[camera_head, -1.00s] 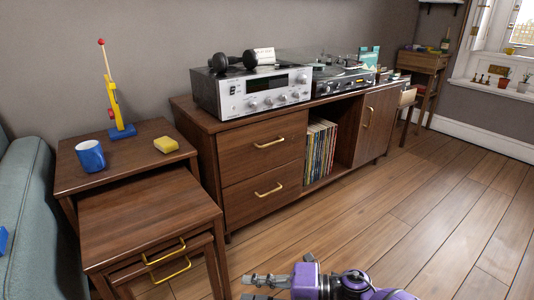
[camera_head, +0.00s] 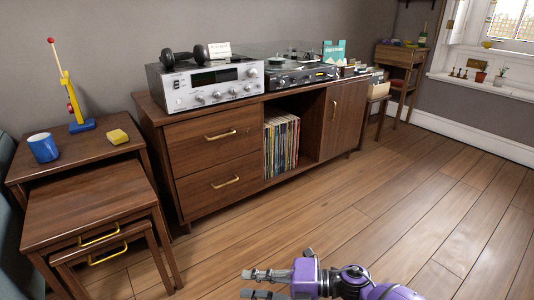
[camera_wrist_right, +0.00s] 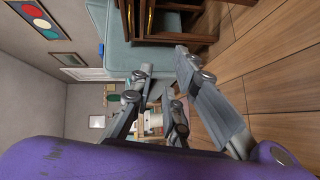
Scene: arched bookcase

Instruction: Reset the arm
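My right gripper (camera_head: 258,284) shows at the bottom of the head view, with its purple wrist to the right. A green-blue sofa (camera_wrist_right: 122,50) and wooden furniture show beyond the fingertips. My left gripper is not in view.
Nested wooden tables (camera_head: 85,200) stand at left, bearing a blue mug (camera_head: 43,148), a yellow sponge (camera_head: 118,136) and a yellow-blue toy (camera_head: 72,97). The wooden sideboard (camera_head: 215,150) holds a silver receiver (camera_head: 205,87), a turntable (camera_head: 300,74) and records (camera_head: 281,145). The wooden floor (camera_head: 400,210) is clear.

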